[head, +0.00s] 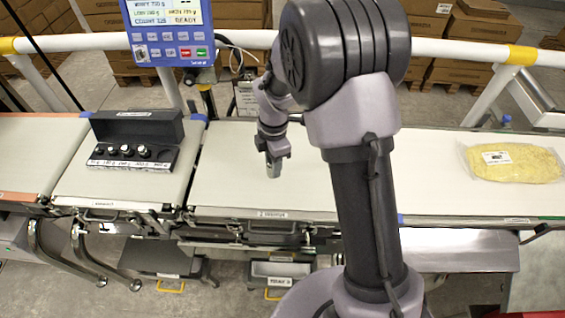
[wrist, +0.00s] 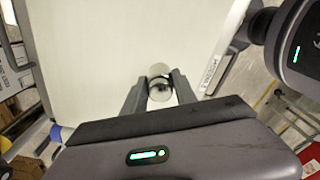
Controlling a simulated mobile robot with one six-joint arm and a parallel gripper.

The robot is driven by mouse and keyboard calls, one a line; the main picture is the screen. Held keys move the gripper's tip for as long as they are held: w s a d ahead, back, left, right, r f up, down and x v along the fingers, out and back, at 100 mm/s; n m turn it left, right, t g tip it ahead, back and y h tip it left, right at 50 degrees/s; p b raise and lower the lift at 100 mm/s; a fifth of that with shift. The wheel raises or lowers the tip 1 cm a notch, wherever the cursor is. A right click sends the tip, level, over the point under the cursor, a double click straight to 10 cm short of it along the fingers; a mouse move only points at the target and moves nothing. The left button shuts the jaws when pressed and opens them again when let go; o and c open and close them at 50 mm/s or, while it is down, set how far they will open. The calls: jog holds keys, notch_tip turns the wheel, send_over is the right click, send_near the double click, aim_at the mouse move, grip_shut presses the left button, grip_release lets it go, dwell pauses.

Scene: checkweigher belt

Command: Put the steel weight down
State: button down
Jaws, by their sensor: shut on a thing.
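My gripper (head: 273,168) is over the middle white belt section (head: 225,190), low near its surface. In the wrist view my gripper (wrist: 160,90) is shut on the steel weight (wrist: 159,86), a small shiny cylinder between the two fingers. The belt (wrist: 110,45) fills the view behind it. I cannot tell whether the weight touches the belt. In the head view the gripper mostly hides the weight.
An open black case (head: 135,140) with several weights stands on the left belt section. A bag of yellow food (head: 514,163) lies on the right belt. A blue display (head: 168,30) and a white rail (head: 460,50) stand behind. Belt around my gripper is clear.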

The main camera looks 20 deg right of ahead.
jog(key=w+d, duration=0.2)
jog(key=d, duration=0.1)
jog(key=shift+w+f, duration=0.2)
jog(key=shift+w, duration=0.05)
jog(key=f+b, duration=0.2)
jog(key=f, duration=0.1)
jog(key=shift+w+d, duration=0.15)
jog(key=shift+d, duration=0.15)
jog(key=shift+f, duration=0.4)
jog(key=shift+a+r, duration=0.1)
jog(key=shift+r, duration=0.1)
jog(key=shift+f, duration=0.1)
jog(key=c, duration=1)
grip_release()
